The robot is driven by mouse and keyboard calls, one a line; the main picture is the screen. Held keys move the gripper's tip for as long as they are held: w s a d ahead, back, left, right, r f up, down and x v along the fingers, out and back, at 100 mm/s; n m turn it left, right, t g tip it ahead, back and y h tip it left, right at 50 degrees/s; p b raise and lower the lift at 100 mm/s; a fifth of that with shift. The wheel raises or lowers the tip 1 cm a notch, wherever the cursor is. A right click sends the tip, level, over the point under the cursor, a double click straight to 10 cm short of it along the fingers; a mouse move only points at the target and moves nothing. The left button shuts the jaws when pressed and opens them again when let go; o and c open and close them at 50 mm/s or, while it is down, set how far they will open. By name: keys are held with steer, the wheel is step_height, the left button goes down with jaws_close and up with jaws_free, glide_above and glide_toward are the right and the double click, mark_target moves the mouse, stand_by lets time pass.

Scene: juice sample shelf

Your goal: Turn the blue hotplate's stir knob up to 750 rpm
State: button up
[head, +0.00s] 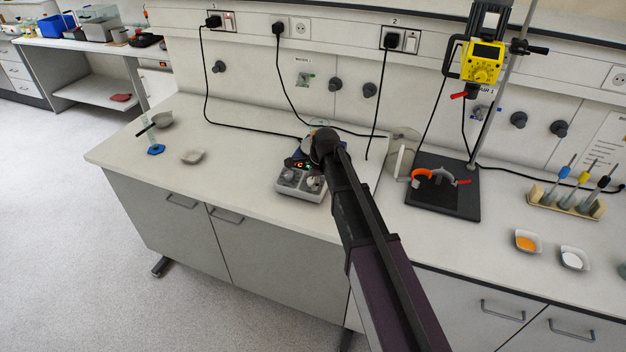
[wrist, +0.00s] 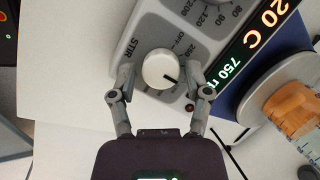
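The blue hotplate (head: 290,189) stands on the bench in the head view, its grey front panel partly hidden by my arm. In the wrist view its white stir knob (wrist: 157,66) is next to the STIR label, with its dark pointer mark towards the lower right. The lit display (wrist: 240,58) shows 20 C in orange and 750 in green, the unit cut off.
A round plate (wrist: 252,88) with an orange-filled vessel (wrist: 293,104) on it is at the right of the wrist view. In the head view, a dark stand base (head: 455,205) is right of the hotplate. The bench left of the hotplate is mostly clear, with a white dish (head: 193,157).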

mark_target(311, 179)
steer(key=shift+w+n, duration=0.1)
steer(key=shift+n, duration=0.2)
stand_by(0.5)
steer(key=shift+w+n+g, duration=0.1)
steer(key=shift+n+g, duration=0.2)
steer(key=shift+n, duration=0.5)
steer(key=n+g+h, duration=0.1)
steer(key=n, duration=0.2)
steer(key=shift+a+p, duration=0.1)
steer(key=shift+p, duration=0.25)
steer(key=n, duration=0.3)
steer(key=n+h, duration=0.1)
steer(key=n, duration=0.2)
steer(key=shift+w+a+r+g+h, duration=0.1)
steer(key=shift+r+g+h, duration=0.05)
steer(key=shift+g+h, duration=0.2)
step_height(311, 179, up, 14)
steer(key=p, duration=1.4)
steer(key=s+d+f+n+b, duration=0.1)
steer(key=s+d+f+b, duration=0.4)
steer(key=s+d, duration=0.4)
steer(key=s+d+f+n+b, duration=0.2)
steer(key=s+d+f+b, duration=0.3)
steer(key=s+d, duration=0.5)
steer(key=shift+s+d+f, duration=0.25)
steer(key=shift+s+f, duration=0.15)
steer(key=shift+s, duration=2.25)
